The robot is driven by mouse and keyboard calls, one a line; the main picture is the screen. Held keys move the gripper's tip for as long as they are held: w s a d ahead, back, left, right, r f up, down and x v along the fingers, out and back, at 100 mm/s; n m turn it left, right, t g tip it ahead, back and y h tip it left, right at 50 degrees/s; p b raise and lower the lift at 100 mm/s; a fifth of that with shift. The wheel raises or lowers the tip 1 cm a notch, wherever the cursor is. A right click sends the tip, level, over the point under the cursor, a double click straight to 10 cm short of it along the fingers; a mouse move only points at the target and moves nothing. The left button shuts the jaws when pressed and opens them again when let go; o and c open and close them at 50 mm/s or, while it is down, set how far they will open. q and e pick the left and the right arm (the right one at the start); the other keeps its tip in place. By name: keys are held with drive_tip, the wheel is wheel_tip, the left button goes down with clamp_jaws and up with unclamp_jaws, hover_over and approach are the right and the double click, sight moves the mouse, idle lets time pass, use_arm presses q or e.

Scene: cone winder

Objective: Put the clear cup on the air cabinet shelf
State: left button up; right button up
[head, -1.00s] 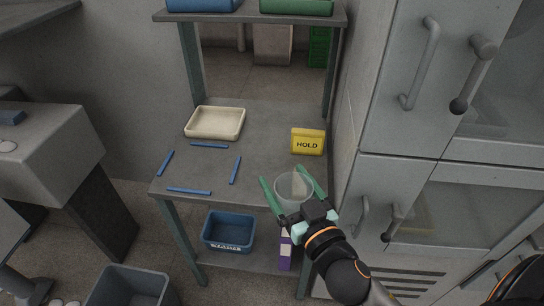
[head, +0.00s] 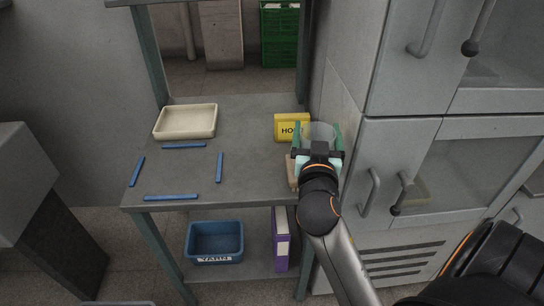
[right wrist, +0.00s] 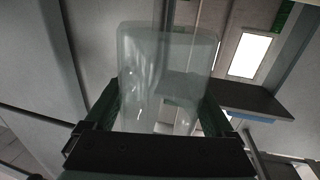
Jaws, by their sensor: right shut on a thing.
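The clear cup (head: 321,131) is held upright by my right gripper (head: 318,142), whose green fingers close on its two sides. It is at the right side of the grey shelf unit, beside the cabinet wall, partly overlapping the yellow HOLD sign (head: 288,126) in the head view. I cannot tell its height above the worktop. In the right wrist view, the see-through cup (right wrist: 168,75) stands between the fingers. A grey cabinet with glass doors (head: 480,175) stands on the right, its doors shut. My left gripper is not in view.
The worktop (head: 240,165) holds a cream tray (head: 186,121) and several blue sticks (head: 220,167). A blue YARN bin (head: 215,240) and a purple-spined binder (head: 281,240) are on the lower shelf. Cabinet handles (head: 372,192) stick out at the right.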

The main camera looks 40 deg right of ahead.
drive_tip(key=w+a+f, duration=0.1)
drive_tip(key=w+f, duration=0.2)
drive_tip(key=w, duration=0.1)
drive_tip(key=w+a+f+b, duration=0.1)
drive_tip(key=w+f, duration=0.2)
drive_tip(key=w, duration=0.1)
drive_tip(key=w+a+f+b, duration=0.1)
drive_tip(key=w+f, duration=0.2)
drive_tip(key=w, duration=0.2)
drive_tip(key=shift+a+f, duration=0.3)
drive_tip(key=shift+a, duration=0.1)
drive_tip(key=shift+f, duration=1.6)
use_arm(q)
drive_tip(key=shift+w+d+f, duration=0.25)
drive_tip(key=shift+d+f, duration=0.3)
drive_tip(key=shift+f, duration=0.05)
use_arm(e)
drive_tip(key=shift+f+b, duration=0.25)
drive_tip(key=shift+b, duration=0.25)
drive_tip(key=o, duration=1.1)
drive_tip(key=shift+r, duration=0.1)
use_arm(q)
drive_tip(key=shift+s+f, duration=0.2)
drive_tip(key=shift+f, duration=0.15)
